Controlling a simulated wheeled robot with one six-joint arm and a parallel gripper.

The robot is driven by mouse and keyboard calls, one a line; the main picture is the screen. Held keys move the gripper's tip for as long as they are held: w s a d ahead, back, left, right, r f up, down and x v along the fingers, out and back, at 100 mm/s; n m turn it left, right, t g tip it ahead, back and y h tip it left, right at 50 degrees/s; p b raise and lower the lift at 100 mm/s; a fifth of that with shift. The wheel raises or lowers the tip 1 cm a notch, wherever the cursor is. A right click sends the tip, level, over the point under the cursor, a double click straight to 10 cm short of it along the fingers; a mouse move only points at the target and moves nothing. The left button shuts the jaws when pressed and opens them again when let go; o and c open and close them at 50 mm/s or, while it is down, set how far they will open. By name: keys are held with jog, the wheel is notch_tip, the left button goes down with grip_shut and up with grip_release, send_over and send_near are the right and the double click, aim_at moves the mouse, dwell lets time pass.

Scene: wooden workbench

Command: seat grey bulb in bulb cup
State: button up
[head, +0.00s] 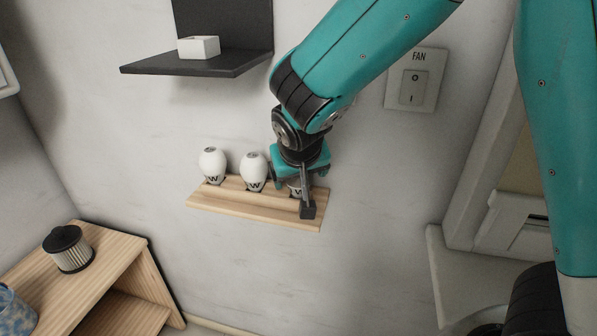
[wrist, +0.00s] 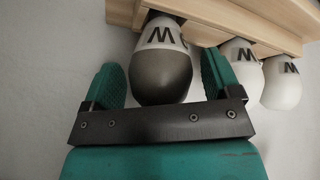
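The grey bulb (wrist: 162,78) shows in the wrist view, with a dark grey rounded end and a white band marked W. Its white end meets the wooden rack. In the head view only a sliver of this bulb (head: 295,191) shows below my gripper (head: 302,184); the rest is hidden. In the wrist view my open gripper (wrist: 162,68) has one green finger on each side of the bulb, with a narrow gap at both. A small white open-topped box (head: 198,47), possibly the bulb cup, sits on the black shelf; I cannot tell for sure.
Two white bulbs, left (head: 212,163) and middle (head: 254,171), stand on the wooden rack (head: 250,208) beside the grey one. The black shelf (head: 180,66) is above left. A FAN switch (head: 414,80) is at right. A wooden cabinet with a filter (head: 70,252) is lower left.

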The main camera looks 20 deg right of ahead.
jog(key=shift+o, duration=0.3)
jog(key=shift+s+a+r, duration=0.1)
jog(key=shift+s+r, duration=0.05)
jog(key=shift+r, duration=0.2)
jog(key=v, duration=1.6)
jog(key=shift+s+r, duration=0.2)
jog(key=shift+s, duration=0.05)
jog(key=shift+a, duration=0.1)
